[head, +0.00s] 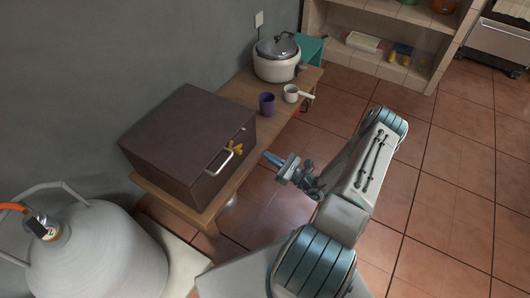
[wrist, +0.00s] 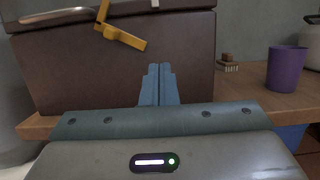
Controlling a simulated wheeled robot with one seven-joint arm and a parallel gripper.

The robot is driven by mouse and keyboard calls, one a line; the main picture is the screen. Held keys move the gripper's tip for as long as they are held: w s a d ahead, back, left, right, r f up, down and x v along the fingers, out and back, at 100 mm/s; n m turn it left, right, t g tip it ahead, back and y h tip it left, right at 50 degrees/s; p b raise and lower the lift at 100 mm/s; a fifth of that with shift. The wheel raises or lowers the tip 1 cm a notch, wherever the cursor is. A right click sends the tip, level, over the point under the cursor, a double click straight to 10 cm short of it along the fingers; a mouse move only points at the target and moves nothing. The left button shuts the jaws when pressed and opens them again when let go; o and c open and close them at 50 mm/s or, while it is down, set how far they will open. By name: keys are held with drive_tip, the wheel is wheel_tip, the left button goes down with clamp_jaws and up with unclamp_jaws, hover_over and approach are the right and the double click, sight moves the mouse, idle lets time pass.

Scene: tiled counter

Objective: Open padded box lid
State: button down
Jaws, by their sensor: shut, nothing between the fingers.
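The padded box (head: 190,137) is a dark brown chest on a wooden bench against the wall. Its lid looks closed. On its front are a metal handle (head: 219,162) and a yellow latch (head: 235,146). In the wrist view the box front (wrist: 90,65) fills the upper left, with the yellow latch (wrist: 122,37) above my fingers and part of the handle (wrist: 55,15) at the top left. My gripper (head: 268,157) is shut and empty, in front of the box and to the right of the handle, apart from it. In the wrist view its blue fingers (wrist: 159,75) are together, pointing at the box front below the latch.
The wooden bench (head: 254,92) also holds a purple cup (head: 267,104), a white mug (head: 291,93) and a white rice cooker (head: 277,60) beyond the box. A large white gas cylinder (head: 95,255) stands at the lower left. The tiled floor (head: 440,170) at right is open.

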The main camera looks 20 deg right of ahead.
sight(242, 132)
drive_tip(key=b+x, duration=0.2)
drive_tip(key=x, duration=0.5)
drive_tip(key=shift+w+a+f, duration=0.1)
drive_tip(key=shift+w+a, duration=0.05)
drive_tip(key=shift+a, duration=0.05)
drive_tip(key=r, duration=0.3)
drive_tip(key=shift+w+a+b, duration=0.15)
drive_tip(key=shift+w+b, duration=0.15)
drive_tip(key=shift+b, duration=0.05)
drive_tip(key=shift+r, duration=0.8)
drive_tip(key=shift+r, duration=0.1)
